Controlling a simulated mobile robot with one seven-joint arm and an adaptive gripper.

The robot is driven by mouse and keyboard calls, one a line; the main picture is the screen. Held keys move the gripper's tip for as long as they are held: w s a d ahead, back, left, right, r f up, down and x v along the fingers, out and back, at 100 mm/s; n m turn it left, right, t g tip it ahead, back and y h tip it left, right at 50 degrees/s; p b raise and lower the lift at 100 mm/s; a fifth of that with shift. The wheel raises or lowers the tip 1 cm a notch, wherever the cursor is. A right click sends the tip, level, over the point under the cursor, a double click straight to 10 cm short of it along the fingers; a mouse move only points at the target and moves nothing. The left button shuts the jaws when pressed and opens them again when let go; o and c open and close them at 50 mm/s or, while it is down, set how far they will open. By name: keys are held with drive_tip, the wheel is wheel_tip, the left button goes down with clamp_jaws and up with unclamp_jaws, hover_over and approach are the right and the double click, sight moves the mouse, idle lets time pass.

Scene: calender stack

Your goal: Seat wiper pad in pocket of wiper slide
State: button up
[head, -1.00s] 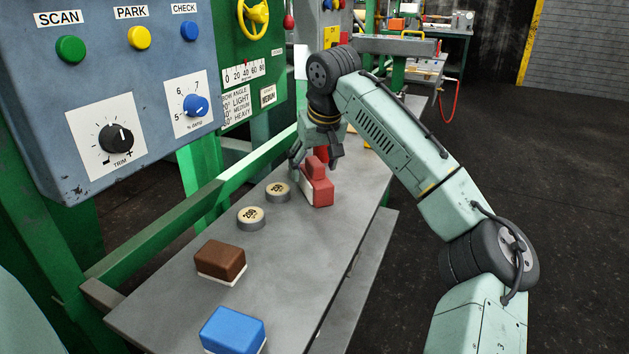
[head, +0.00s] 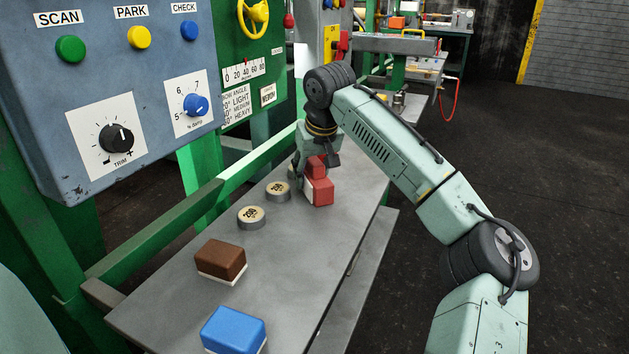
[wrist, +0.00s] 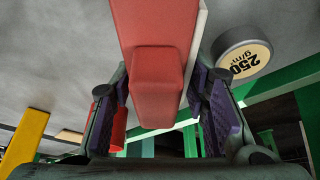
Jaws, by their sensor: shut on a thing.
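A red block-shaped pad (head: 320,193) with a raised red grip and a white face lies on the grey bench. My gripper (head: 316,164) is over it, with its fingers shut on the raised grip. The wrist view shows the red pad (wrist: 157,28) running from the top edge down between the dark finger pads of the gripper (wrist: 162,100). The pad appears to rest on the bench. Brown (head: 220,260) and blue (head: 234,329) blocks with white undersides lie nearer me. I cannot pick out the wiper slide or its pocket with certainty.
Two round weights (head: 251,217) (head: 277,191) stand left of the red pad; one (wrist: 242,58) is close to it in the wrist view. A green rail (head: 160,240) and blue control panel (head: 110,90) border the bench (head: 290,275) on the left. Its front right is clear.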

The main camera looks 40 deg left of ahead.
drive_tip(key=c, duration=0.7)
drive_tip(key=shift+r, duration=0.15)
drive_tip(key=shift+r, duration=0.6)
wheel_tip(320, 180, up, 2)
drive_tip(key=s+d+b, duration=0.1)
drive_tip(key=s+d, duration=0.2)
drive_tip(key=d, duration=0.1)
drive_tip(key=s+d+r, duration=0.1)
drive_tip(key=s+d, duration=0.2)
drive_tip(key=d, duration=0.1)
drive_tip(key=s+d+b, duration=0.1)
drive_tip(key=s+d, duration=0.2)
drive_tip(key=shift+s+d+r+b, duration=0.25)
drive_tip(key=shift+d+b, duration=0.05)
drive_tip(key=shift+d, duration=0.1)
drive_tip(key=shift+s+d, duration=0.3)
